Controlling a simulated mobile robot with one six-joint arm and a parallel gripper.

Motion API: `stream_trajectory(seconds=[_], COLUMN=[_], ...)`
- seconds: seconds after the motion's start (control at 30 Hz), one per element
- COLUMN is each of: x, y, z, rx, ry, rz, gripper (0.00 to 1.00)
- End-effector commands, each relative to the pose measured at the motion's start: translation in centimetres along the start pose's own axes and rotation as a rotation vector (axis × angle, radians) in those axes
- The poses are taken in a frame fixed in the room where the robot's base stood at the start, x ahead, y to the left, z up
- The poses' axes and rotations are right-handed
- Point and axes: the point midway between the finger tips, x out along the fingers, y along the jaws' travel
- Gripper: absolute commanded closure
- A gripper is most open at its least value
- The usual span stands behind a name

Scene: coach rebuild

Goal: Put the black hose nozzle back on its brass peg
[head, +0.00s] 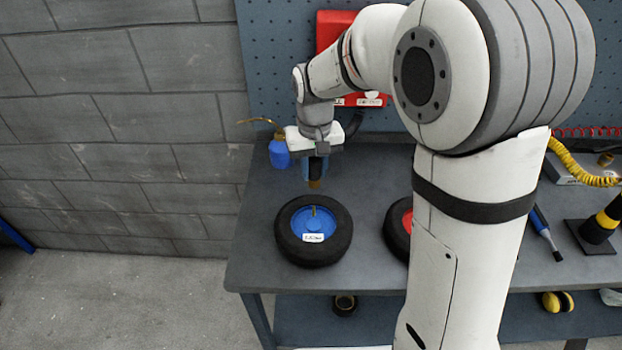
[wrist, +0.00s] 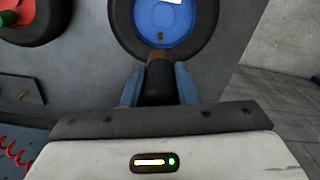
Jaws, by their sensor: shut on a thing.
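My gripper (head: 317,168) hangs over the bench with its jaws pointing down. In the wrist view its blue fingers (wrist: 160,86) are shut on a black piece with a brown, brass-like end, which looks like the hose nozzle (wrist: 157,84). The nozzle's brown end (head: 314,184) also shows below the fingers in the head view.
A red-hubbed tyre (head: 397,228) lies to the right, partly behind my arm. A blue oil can (head: 279,153) stands behind, near my gripper.

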Motion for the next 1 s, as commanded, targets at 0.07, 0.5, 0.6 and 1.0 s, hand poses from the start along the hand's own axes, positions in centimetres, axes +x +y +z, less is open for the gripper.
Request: stream_trajectory(seconds=[0.07,0.5,0.6,1.0], x=[-0.8,-3.5,-4.1,-4.4], y=[0.0,0.0,0.0,0.0], z=[0.0,0.0,0.0,0.0], rx=[0.0,0.001,0.001,0.001], ry=[0.0,0.0,0.001,0.0], rz=[0.0,0.0,0.0,0.0], gripper=[1.0,1.0,1.0,1.0])
